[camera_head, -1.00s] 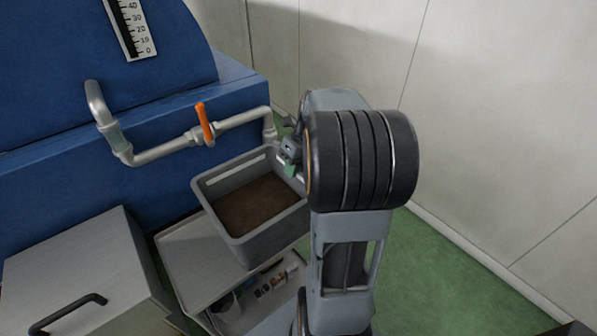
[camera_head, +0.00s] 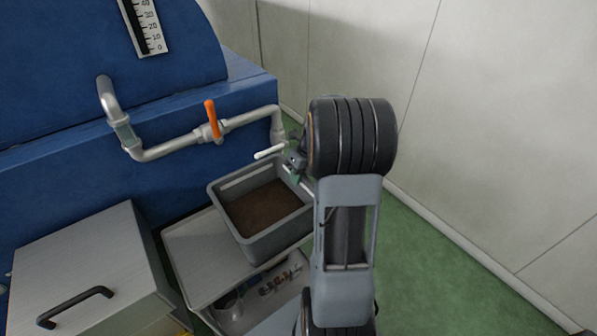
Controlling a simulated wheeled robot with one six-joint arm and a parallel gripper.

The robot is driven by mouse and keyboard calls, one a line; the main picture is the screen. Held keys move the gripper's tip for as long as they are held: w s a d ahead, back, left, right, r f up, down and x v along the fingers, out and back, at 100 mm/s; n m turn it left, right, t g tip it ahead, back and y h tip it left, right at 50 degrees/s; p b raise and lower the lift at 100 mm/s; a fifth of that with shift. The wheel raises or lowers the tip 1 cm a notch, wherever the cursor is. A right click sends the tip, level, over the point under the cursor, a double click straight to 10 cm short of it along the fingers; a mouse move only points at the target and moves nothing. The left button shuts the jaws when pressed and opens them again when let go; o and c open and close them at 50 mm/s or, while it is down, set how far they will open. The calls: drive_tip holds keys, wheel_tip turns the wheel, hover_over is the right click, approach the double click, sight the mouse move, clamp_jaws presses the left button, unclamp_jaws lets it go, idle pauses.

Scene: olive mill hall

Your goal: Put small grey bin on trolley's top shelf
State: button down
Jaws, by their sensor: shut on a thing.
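The small grey bin (camera_head: 281,238) is an open rectangular tub holding a flat brown mass. It appears upright, in front of the blue machine. My gripper (camera_head: 295,172) is at the bin's far right rim, shut on it; the arm hides part of this grip and the bin's right side. The trolley's top shelf (camera_head: 197,262) is a light grey panel with a raised edge. The bin overlaps the right part of this shelf in the picture. I cannot tell whether its base touches the shelf or hangs above it.
Small items (camera_head: 280,280) lie on the trolley's lower level. A metal pipe with an orange valve handle (camera_head: 213,121) runs along the blue machine (camera_head: 60,185) behind the bin. A grey cabinet (camera_head: 75,265) stands left of the trolley. Green floor (camera_head: 430,265) is clear at right, before the pale wall.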

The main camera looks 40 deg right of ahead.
drive_tip(key=shift+f, duration=0.15)
drive_tip(key=c, duration=1.1)
unclamp_jaws()
